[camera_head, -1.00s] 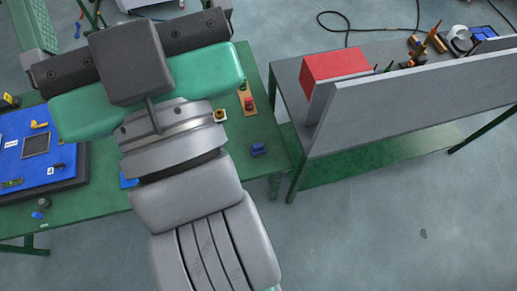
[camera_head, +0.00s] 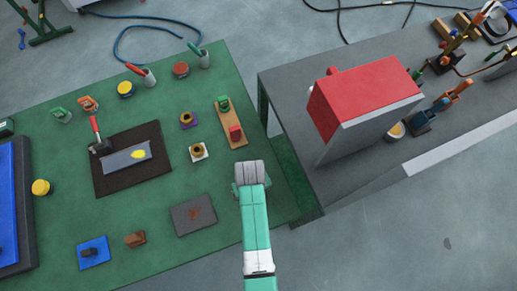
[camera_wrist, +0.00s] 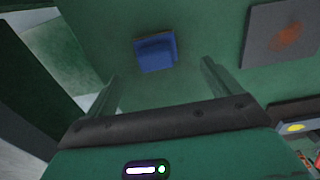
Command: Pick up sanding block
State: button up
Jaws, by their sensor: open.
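A small blue block (camera_wrist: 155,52), which looks like the sanding block, lies on the green table in the wrist view. My gripper (camera_wrist: 161,72) is open and empty above the table. Its two fingers stand apart to the left and right, with the block just ahead of the fingertips and roughly centred between them. A gap between fingers and block is visible, but its height is hard to judge. In the head view my arm covers this spot near the table's right edge, so block and fingers are hidden there.
A grey bench (camera_head: 283,87) with a red-topped box (camera_head: 366,90) stands close on the right.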

jog(key=shift+s, duration=0.15)
jog(key=shift+s+f+b, duration=0.25)
jog(key=shift+f+b, duration=0.05)
jog(key=shift+f, duration=0.7)
jog(key=f, duration=0.2)
jog(key=f+b, duration=0.1)
jog(key=f, duration=0.2)
jog(key=shift+w+d+f+b, duration=0.3)
jog(key=shift+w+f+b, duration=0.05)
jog(key=shift+b, duration=0.05)
jog(key=c, duration=1.2)
jog(key=shift+r, duration=0.15)
jog(key=shift+r+p, duration=0.35)
jog(key=shift+r, duration=0.25)
notch_tip(320, 180, up, 3)
jog(key=shift+f+p, duration=0.15)
jog(key=shift+p, duration=0.3)
jog(key=s, duration=0.5)
jog(key=s+d+p, duration=0.1)
jog(key=s, duration=0.4)
jog(key=s+d+r+p, duration=0.1)
jog(key=s, duration=0.4)
jog(key=shift+s+d, duration=0.15)
jog(key=shift+s, duration=0.25)
